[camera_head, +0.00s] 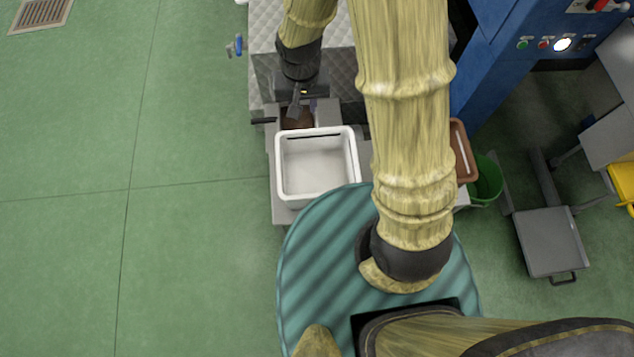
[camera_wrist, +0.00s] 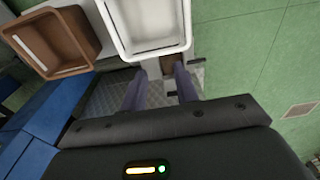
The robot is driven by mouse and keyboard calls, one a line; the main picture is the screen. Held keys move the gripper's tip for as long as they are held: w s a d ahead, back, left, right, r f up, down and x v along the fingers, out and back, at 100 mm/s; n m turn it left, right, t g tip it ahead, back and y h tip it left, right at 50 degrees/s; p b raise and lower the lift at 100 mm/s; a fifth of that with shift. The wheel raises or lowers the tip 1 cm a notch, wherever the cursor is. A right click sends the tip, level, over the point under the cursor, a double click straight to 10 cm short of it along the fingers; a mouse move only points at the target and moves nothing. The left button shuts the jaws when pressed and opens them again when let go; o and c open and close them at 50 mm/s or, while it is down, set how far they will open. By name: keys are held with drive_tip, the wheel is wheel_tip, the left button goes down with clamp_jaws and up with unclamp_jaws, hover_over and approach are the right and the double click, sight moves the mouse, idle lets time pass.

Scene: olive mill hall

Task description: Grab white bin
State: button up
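The white bin (camera_head: 283,172) is a rectangular open tub, empty inside, on a grey stand just in front of my body in the head view. It also shows at the top of the wrist view (camera_wrist: 146,46), cut off by the frame edge. My gripper (camera_wrist: 163,76) is open, with two dark fingers apart and nothing between them. In the head view my gripper (camera_head: 298,104) is just beyond the bin's far rim, pointing down. The fingertips look close to the rim; I cannot tell whether they touch it.
A brown bin (camera_wrist: 68,18) is beside the white one; in the head view (camera_head: 463,150) my arm partly hides it. A green bucket (camera_head: 487,181), a grey cart (camera_head: 551,242) and a blue machine (camera_head: 500,60) stand right. The green floor at left is clear.

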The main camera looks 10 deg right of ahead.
drive_tip(key=g+b, duration=0.1)
drive_tip(key=b, duration=0.7)
hover_over(280, 167)
wheel_tip(280, 167, down, 18)
drive_tip(key=shift+a, duration=0.25)
drive_tip(key=shift+f, duration=0.1)
drive_tip(key=f, duration=0.3)
drive_tip(key=f+b, duration=0.1)
drive_tip(key=f, duration=0.3)
drive_tip(key=f+b, duration=0.1)
drive_tip(key=f, duration=0.3)
drive_tip(key=shift+d+f, duration=0.25)
drive_tip(key=shift+f, duration=0.25)
drive_tip(key=shift+f+b, duration=0.1)
drive_tip(key=shift+b, duration=0.2)
drive_tip(key=f, duration=0.2)
drive_tip(key=f+b, duration=0.1)
drive_tip(key=f, duration=0.2)
drive_tip(key=shift+w+d, duration=0.1)
drive_tip(key=shift+w, duration=0.1)
